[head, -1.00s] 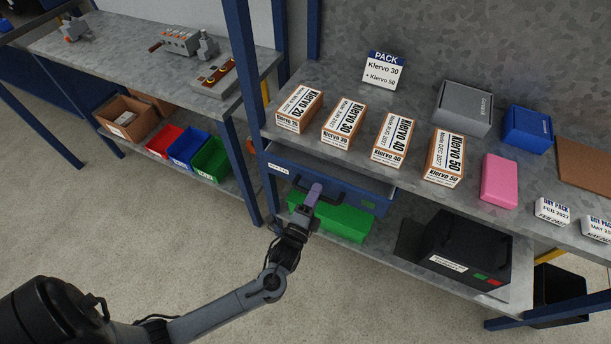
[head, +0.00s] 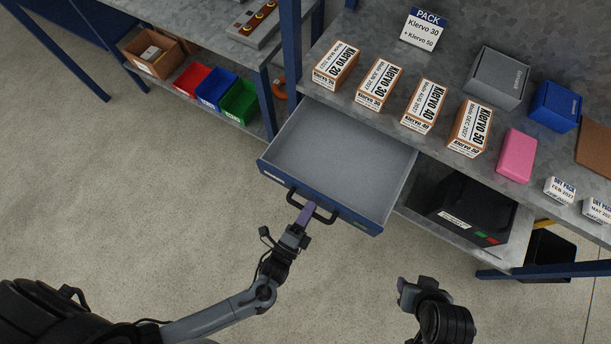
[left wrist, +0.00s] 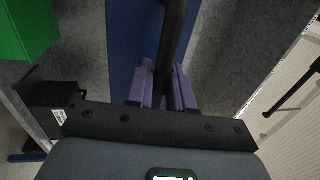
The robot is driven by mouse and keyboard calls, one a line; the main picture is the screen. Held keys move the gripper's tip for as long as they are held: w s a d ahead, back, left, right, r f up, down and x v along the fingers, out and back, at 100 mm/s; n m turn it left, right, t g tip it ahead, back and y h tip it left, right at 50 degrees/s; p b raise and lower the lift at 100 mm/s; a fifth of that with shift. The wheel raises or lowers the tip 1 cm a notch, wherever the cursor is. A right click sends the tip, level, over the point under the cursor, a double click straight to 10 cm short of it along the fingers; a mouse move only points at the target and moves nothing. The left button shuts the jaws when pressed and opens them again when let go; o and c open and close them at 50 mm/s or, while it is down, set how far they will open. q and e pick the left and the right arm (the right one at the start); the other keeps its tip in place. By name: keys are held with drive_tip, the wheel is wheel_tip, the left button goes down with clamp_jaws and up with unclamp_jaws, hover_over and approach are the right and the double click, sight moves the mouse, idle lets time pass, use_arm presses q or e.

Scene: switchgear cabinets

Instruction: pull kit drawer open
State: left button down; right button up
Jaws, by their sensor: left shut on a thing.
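The kit drawer (head: 340,160) is a blue-fronted grey tray under the right bench, pulled well out, and its inside looks empty. Its dark bar handle (head: 291,195) stands off the blue front. In the left wrist view the purple fingers (left wrist: 163,88) sit on either side of the dark handle bar (left wrist: 174,40), with the blue drawer front (left wrist: 130,40) behind. My right gripper (head: 409,288) is at the lower right over open floor, apart from the drawer; its finger gap is not clear.
On the bench above stand several Klervo boxes (head: 375,86), a pink box (head: 516,155), a grey box (head: 497,77) and a blue box (head: 555,106). A black case (head: 470,207) sits on the lower shelf right of the drawer. Colored bins (head: 239,101) are at left. Floor in front is clear.

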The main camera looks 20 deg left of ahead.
use_arm(q)
drive_tip(key=c, duration=1.2)
unclamp_jaws()
drive_tip(key=shift+s, duration=0.1)
drive_tip(key=v, duration=1)
drive_tip(key=shift+s, duration=0.35)
